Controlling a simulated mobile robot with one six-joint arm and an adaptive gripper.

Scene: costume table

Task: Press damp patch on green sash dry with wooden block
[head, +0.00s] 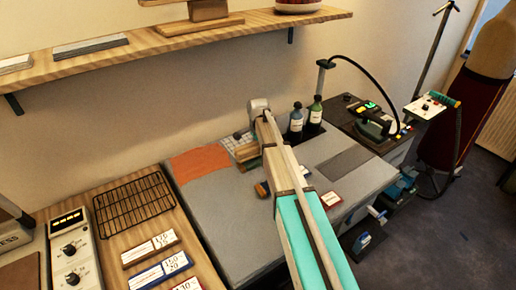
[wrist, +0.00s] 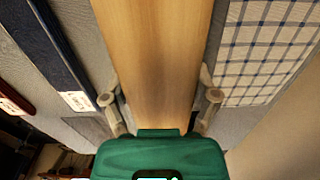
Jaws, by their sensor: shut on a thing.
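My gripper (wrist: 161,100) is shut on the wooden block (wrist: 155,50), with one finger on each side of it in the wrist view. The block is pale, smooth wood and fills the upper middle of that view. In the head view the block (head: 246,153) shows as a tan piece over the grey table, left of my arm. My fingers are hidden behind the arm there. I cannot tell whether the block touches the surface below. No green sash or damp patch can be made out in either view.
A checked cloth (wrist: 265,50) lies beside the block; a dark blue labelled item (wrist: 50,45) lies on its other side. An orange cloth (head: 200,163) lies left on the grey table (head: 215,205). Two bottles (head: 296,120) (head: 315,112) stand behind my arm. A shelf (head: 175,38) hangs above.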

